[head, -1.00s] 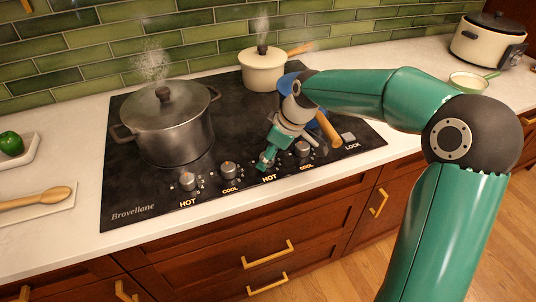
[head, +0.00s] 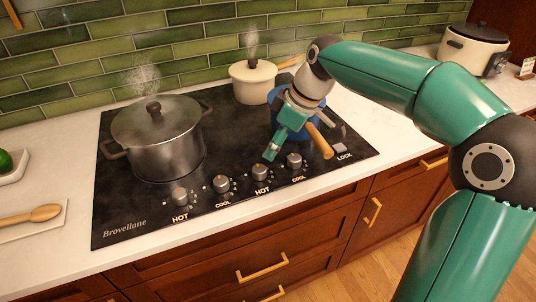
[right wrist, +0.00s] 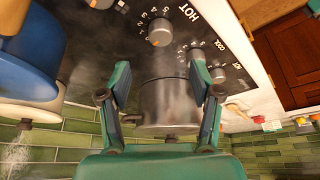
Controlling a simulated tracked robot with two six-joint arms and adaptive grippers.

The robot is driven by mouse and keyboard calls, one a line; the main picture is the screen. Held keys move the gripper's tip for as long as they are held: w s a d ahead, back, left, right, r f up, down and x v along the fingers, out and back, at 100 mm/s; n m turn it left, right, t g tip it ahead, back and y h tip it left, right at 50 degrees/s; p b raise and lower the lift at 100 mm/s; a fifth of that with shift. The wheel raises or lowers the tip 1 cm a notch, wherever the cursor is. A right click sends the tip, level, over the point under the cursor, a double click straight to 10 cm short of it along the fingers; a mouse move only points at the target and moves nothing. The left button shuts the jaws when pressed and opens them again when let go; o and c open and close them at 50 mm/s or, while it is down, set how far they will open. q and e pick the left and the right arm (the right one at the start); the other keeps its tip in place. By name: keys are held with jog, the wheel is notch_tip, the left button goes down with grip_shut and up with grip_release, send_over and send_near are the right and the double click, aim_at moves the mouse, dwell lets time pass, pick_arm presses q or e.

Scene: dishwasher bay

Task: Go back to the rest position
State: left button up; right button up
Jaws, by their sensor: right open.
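My right gripper (head: 283,140) is open and empty above the right part of the black cooktop (head: 225,135). It hangs over the row of knobs, close to the third knob (head: 260,171) and the fourth knob (head: 294,160), and appears apart from them. In the right wrist view its two green fingers (right wrist: 160,72) are spread, with the steel pot (right wrist: 170,103) seen beyond them. A blue pan (head: 288,100) with a wooden handle (head: 320,141) is partly hidden behind this gripper. My left gripper is not in view.
A steaming steel pot (head: 160,140) stands on the left of the cooktop, and a steaming cream saucepan (head: 252,82) at the back. A cream slow cooker (head: 470,52) stands on the counter at the right. A wooden spoon (head: 32,215) lies at the left.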

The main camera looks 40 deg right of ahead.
jog(key=shift+v, duration=0.9)
jog(key=shift+f, duration=0.1)
